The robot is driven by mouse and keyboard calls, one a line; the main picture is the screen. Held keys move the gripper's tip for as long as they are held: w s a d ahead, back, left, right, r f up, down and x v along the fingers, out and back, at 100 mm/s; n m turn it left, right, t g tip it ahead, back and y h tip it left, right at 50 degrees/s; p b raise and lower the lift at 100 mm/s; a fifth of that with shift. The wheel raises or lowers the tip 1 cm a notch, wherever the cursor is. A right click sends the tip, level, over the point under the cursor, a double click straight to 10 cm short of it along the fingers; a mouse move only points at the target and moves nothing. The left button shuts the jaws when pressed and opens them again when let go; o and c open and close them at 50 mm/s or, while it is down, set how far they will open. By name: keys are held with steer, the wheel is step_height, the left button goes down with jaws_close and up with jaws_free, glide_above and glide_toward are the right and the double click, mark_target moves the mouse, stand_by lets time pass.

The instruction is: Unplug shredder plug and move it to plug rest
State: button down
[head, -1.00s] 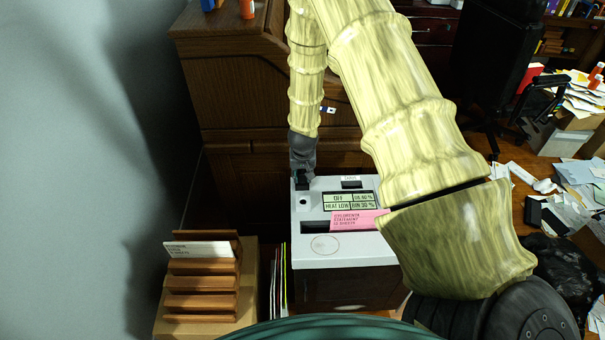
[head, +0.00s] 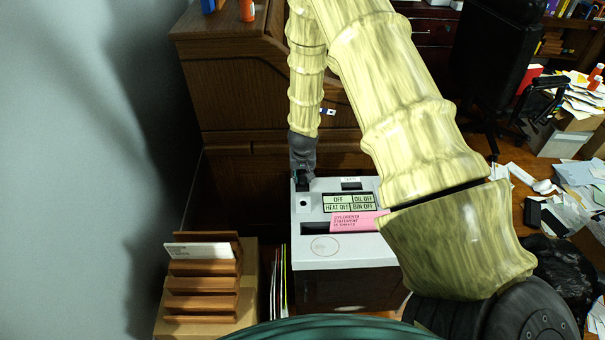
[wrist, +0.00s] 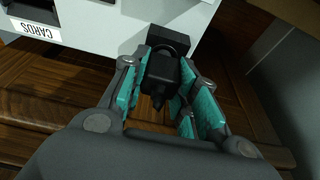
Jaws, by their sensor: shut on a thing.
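The shredder (head: 345,257) is a pale grey box with a display panel (head: 350,202), a dark slot and a pink slip (head: 355,221) in that slot. My gripper (head: 302,178) is at its back left top corner, pointing down. In the wrist view my gripper (wrist: 160,92) is shut on the black shredder plug (wrist: 162,76), which sits between the teal finger pads. A black block (wrist: 168,42) stands just behind the plug at the shredder's edge; I cannot tell whether they touch. The panel reads off on every field. I cannot make out a plug rest for sure.
A small dark round hole (head: 304,202) is in the shredder top in front of my gripper. A wooden rack (head: 202,285) with a white card stands to the left on a box. A wooden cabinet (head: 250,110) is close behind. Papers litter the floor at right.

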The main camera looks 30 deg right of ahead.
mark_target(302, 172)
steer(key=shift+r, duration=0.1)
steer(key=shift+r+p, duration=1.6)
steer(key=shift+r, duration=0.4)
